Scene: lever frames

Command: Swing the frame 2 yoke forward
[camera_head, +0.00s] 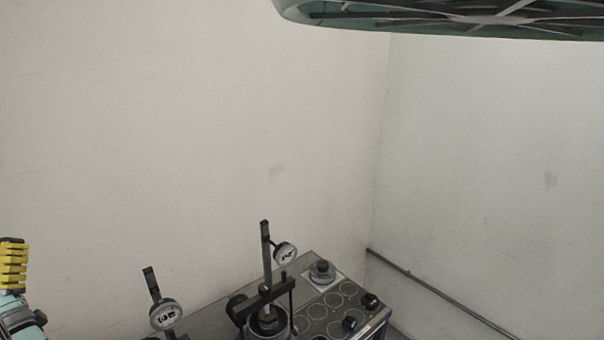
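Two lever frames with gauges show in the head view. The right one has a tall dark upright lever (265,240), a round white dial (285,254) and a dark crossbar yoke (258,300) over a round base. The left one shows a shorter, slightly tilted dark lever (151,284) and a white dial (166,315); its lower part is cut off by the bottom edge. The dial markings are too small to read surely, so I cannot tell which is frame 2. A yellow-and-black ribbed part at the left edge, above a teal arm piece, may be my gripper (13,265); it is apart from both frames.
A cooktop-like panel (318,318) with ring marks and dark knobs lies right of the right frame, with a round metal piece (322,271) at its back. Pale walls close the corner behind. A dark rail (435,291) runs low along the right wall. A teal-rimmed object (440,22) hangs overhead.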

